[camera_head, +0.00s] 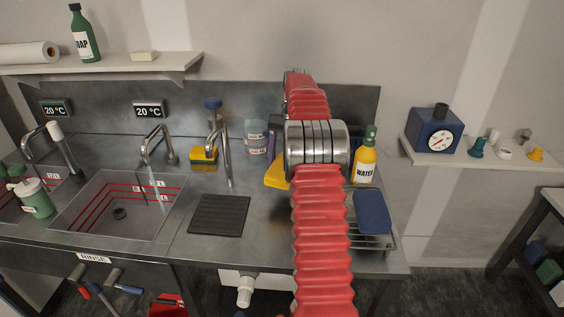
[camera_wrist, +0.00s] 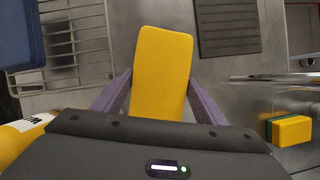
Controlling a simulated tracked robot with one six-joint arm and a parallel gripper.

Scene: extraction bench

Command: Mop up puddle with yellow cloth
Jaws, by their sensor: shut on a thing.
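My gripper (camera_wrist: 160,95) is shut on the yellow cloth (camera_wrist: 162,62), a flat yellow piece with rounded corners between the two purple fingers in the wrist view. It is over the steel bench top. In the head view my red arm hides most of the gripper, and only an edge of the cloth (camera_head: 276,176) shows left of the arm. I cannot make out a puddle in either view. I cannot tell whether the cloth touches the bench.
A black ribbed mat (camera_head: 219,215) lies left of my arm, beside the rinse sink (camera_head: 118,225). A wire rack (camera_head: 384,243) with a blue item (camera_head: 372,212) is at right.

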